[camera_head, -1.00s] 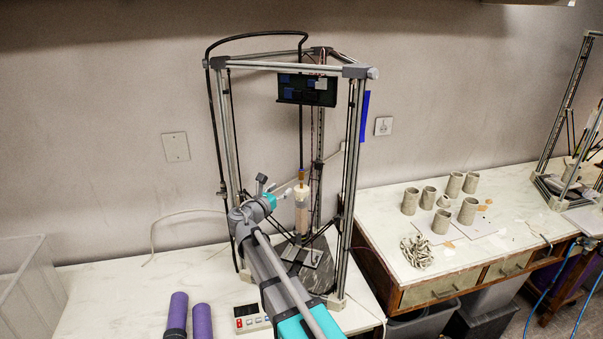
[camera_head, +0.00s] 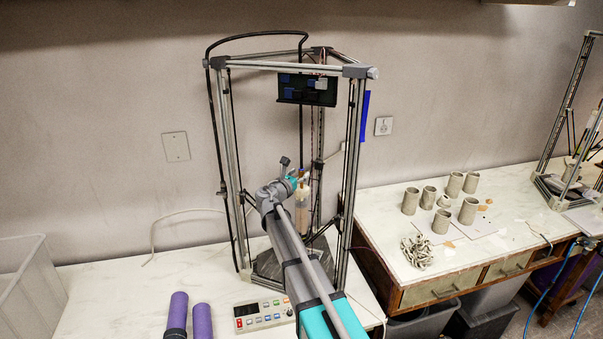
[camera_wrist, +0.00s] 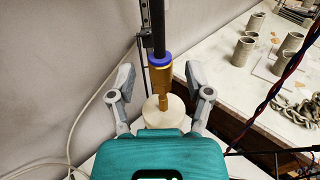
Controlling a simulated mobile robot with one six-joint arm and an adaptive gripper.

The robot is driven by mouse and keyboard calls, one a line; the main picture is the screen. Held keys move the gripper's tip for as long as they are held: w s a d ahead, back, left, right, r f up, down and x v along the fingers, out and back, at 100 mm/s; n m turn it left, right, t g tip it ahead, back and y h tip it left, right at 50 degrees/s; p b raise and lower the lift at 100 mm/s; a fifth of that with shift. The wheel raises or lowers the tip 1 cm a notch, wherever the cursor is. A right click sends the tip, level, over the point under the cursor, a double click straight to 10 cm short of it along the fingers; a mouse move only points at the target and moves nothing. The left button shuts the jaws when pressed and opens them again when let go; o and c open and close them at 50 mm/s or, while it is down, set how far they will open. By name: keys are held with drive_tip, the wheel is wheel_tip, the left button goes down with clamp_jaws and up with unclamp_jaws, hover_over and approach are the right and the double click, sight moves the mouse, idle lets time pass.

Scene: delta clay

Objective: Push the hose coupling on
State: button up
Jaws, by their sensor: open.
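The brass hose coupling (camera_wrist: 160,77) hangs on the end of the black hose (camera_wrist: 158,30), with a blue ring at its top. A narrower brass stem below it meets the pale round cap (camera_wrist: 166,112) of the cartridge; I cannot tell whether the coupling is seated. My gripper (camera_wrist: 160,73) is open, one finger on each side of the coupling, with visible gaps. In the head view the cartridge (camera_head: 303,215) stands upright inside the printer frame (camera_head: 355,170), partly hidden by my arm. My gripper's fingertips are hard to make out there.
Frame posts and rods stand close around my arm. A control box (camera_head: 262,314) and purple rolls (camera_head: 203,322) lie in front, with a clear bin (camera_head: 30,290) at left. Clay cups (camera_head: 467,210) stand on the right table. Red and blue wires (camera_wrist: 282,85) hang right of my gripper.

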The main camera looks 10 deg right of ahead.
drive_tip(key=shift+x, duration=0.9)
clamp_jaws()
